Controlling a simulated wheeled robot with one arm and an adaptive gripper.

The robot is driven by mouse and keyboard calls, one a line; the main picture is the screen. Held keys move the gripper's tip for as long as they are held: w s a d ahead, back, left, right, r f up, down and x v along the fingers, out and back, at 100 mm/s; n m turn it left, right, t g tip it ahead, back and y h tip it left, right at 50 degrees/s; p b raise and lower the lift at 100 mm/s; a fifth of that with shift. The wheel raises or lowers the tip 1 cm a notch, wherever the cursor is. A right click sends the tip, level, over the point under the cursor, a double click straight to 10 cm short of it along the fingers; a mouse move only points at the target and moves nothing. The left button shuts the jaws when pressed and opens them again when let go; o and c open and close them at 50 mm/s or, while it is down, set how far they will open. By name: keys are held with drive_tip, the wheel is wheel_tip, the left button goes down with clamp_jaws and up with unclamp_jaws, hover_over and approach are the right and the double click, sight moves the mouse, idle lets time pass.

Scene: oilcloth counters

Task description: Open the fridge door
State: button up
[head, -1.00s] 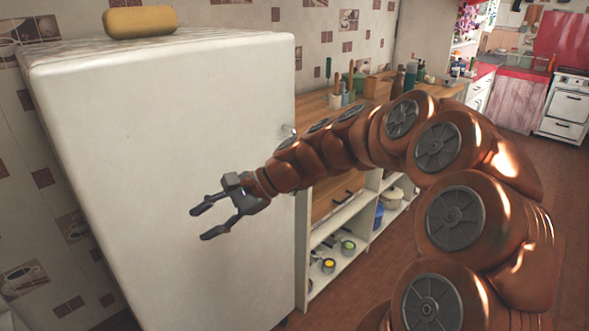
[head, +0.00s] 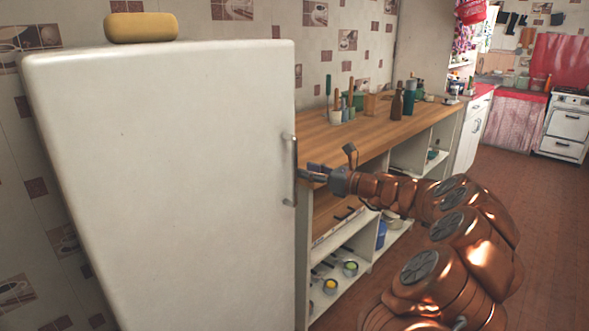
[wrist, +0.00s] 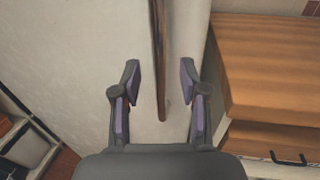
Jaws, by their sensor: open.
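The white fridge door (head: 180,180) fills the left of the head view and looks shut. Its upright metal handle (head: 291,170) is at the door's right edge. My gripper (head: 325,163) is open at the right side of the handle, its fingers pointing left toward it. I cannot tell whether any finger touches the handle or the door.
A yellow rounded box (head: 141,27) sits on top of the fridge. A wooden counter (head: 350,130) with bottles and utensils adjoins the fridge on the right, over open shelves with pots (head: 350,268). Brown floor (head: 530,220) is clear at the right.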

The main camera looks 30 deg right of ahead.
drive_tip(key=x, duration=0.5)
drive_tip(key=shift+w, duration=0.1)
clamp_jaws()
idle(0.3)
idle(0.4)
